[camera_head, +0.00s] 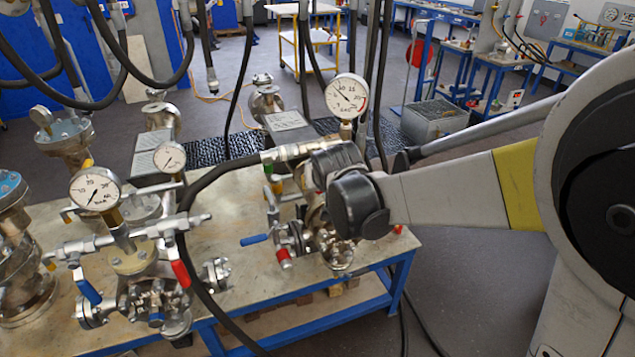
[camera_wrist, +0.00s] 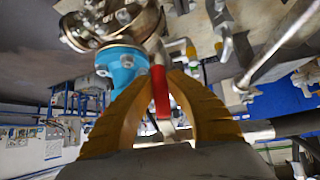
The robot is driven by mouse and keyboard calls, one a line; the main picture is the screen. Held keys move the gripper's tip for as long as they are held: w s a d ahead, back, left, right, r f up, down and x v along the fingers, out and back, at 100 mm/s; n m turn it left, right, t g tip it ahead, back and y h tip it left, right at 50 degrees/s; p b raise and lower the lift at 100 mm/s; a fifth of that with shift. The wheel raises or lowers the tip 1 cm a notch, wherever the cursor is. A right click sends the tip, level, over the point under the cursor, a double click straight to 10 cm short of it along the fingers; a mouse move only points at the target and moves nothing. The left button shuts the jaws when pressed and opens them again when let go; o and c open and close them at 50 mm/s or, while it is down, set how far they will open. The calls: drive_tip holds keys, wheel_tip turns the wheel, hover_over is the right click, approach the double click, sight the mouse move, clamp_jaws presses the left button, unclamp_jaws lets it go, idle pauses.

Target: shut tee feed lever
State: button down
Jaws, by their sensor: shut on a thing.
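My gripper (camera_wrist: 160,77) has two ribbed yellow fingers, which show in the wrist view. They are shut on a red lever handle (camera_wrist: 160,92) that stands between the fingertips. A blue round fitting (camera_wrist: 122,62) and a metal flanged body (camera_wrist: 110,20) lie just beyond the left finger. In the head view my arm's end is at the right-hand flanged vessel (camera_head: 340,257), and it hides my fingers and the held lever. A pressure gauge (camera_head: 346,97) rises above that vessel.
A blue lever (camera_head: 254,239) and a red-tipped fitting (camera_head: 285,258) sit left of my arm's end. Another vessel with a red lever (camera_head: 180,273) and gauge (camera_head: 95,189) stands further left on the table (camera_head: 230,315). A black hose (camera_head: 192,235) loops between them.

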drive_tip(key=c, duration=1.3)
unclamp_jaws()
drive_tip(key=shift+w+f, duration=0.1)
drive_tip(key=shift+c, duration=0.2)
drive_tip(key=v, duration=1.2)
